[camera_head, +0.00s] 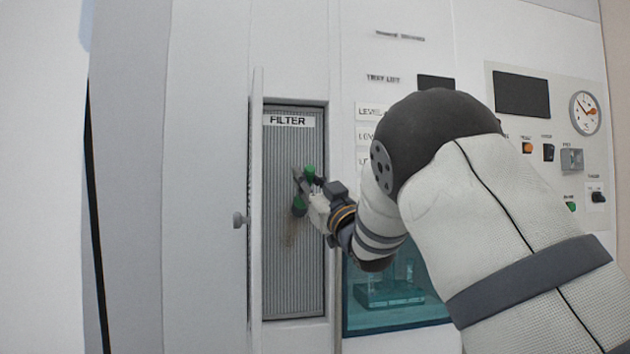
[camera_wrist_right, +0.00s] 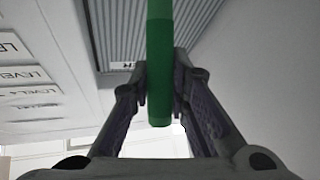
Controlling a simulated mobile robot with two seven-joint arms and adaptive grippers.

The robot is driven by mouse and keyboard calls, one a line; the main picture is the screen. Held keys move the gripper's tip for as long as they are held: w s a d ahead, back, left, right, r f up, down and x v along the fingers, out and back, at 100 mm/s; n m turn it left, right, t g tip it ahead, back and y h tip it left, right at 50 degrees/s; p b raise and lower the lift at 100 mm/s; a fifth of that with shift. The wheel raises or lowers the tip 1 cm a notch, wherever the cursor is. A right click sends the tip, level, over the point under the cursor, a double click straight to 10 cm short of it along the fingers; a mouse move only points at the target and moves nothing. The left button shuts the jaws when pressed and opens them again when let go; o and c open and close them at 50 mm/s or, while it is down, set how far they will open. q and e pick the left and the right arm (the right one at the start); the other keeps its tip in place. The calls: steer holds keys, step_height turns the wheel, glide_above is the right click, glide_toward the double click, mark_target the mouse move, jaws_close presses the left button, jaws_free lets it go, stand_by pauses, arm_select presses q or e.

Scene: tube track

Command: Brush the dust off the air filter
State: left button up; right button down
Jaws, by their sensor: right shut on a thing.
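The air filter (camera_head: 288,270) is a grey ribbed panel with a "FILTER" label, set upright in a recess behind an open door. A small patch of brownish dust shows on its ribs at mid-height. My right gripper (camera_head: 306,190) is in front of the filter's middle, shut on a green handle, the brush (camera_head: 299,206). In the right wrist view, the green brush handle (camera_wrist_right: 160,70) stands between the two fingers, with the ribbed filter (camera_wrist_right: 112,30) behind it. The brush's bristle end is hard to make out, and I cannot tell whether it touches the filter. My left gripper is not in view.
The open filter door (camera_head: 256,200) with a round knob (camera_head: 239,220) stands out on the left of the recess. A teal glass window (camera_head: 395,300) is right of the filter. A control panel (camera_head: 550,140) with a gauge (camera_head: 585,113) and switches is at far right.

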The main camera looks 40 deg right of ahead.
steer(key=shift+w+a, duration=0.5)
steer(key=shift+a, duration=0.35)
steer(key=shift+w+a, duration=0.45)
steer(key=shift+a, duration=0.4)
steer(key=shift+w+a, duration=0.5)
steer(key=shift+a, duration=0.35)
steer(key=shift+d, duration=0.1)
steer(key=shift+s+d, duration=0.5)
steer(key=shift+d, duration=0.3)
steer(key=shift+s+d, duration=0.5)
steer(key=shift+d, duration=0.3)
steer(key=shift+w+a, duration=0.1)
steer(key=w+a, duration=0.1)
steer(key=a, duration=0.2)
steer(key=shift+w+a, duration=0.1)
steer(key=shift+w, duration=0.3)
